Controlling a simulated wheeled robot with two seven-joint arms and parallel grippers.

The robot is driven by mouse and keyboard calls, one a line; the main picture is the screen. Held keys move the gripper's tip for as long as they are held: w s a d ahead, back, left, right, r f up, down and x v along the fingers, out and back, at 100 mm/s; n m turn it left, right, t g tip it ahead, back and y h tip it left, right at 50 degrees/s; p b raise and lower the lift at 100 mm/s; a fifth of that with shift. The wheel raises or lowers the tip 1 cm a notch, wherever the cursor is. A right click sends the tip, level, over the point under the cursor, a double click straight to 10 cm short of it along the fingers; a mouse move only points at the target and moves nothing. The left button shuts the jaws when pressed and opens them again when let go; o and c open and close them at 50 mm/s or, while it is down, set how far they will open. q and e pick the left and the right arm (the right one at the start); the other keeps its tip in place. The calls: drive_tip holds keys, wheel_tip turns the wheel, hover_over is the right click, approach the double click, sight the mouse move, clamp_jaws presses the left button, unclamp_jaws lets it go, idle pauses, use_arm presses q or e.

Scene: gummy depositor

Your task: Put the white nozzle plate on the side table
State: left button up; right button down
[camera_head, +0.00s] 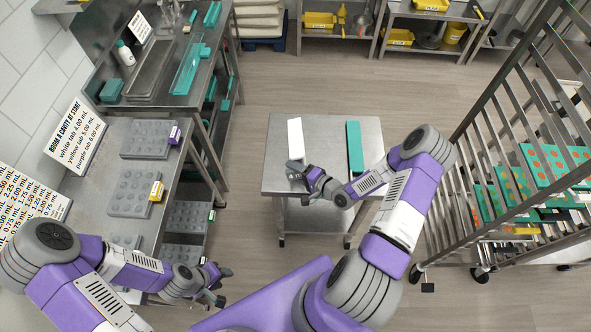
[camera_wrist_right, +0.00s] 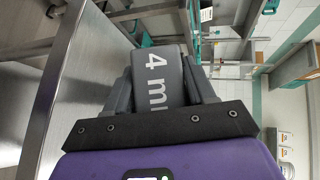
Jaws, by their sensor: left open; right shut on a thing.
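The white nozzle plate (camera_head: 296,139) is a long bar over the left part of the steel side table (camera_head: 327,130). My right gripper (camera_head: 298,172) is shut on its near end. In the right wrist view the plate (camera_wrist_right: 160,75) sits between the fingers, looks grey in shade and shows the marking "4 m", the rest cut off. I cannot tell whether the plate rests on the tabletop or is just above it. My left gripper (camera_head: 217,287) is open and empty, low beside the left steel bench.
A teal bar (camera_head: 354,148) lies on the right part of the side table, with clear steel between it and the plate. A rack with teal trays (camera_head: 545,165) stands at right. The left bench holds grey cavity trays (camera_head: 134,193). Open floor surrounds the side table.

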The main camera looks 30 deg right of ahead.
drive_tip(key=shift+f, duration=0.4)
drive_tip(key=shift+c, duration=1.5)
unclamp_jaws()
drive_tip(key=shift+s, duration=0.1)
drive_tip(key=v, duration=0.7)
drive_tip(key=shift+s+b, duration=0.2)
drive_tip(key=shift+b, duration=0.2)
drive_tip(key=shift+r, duration=0.15)
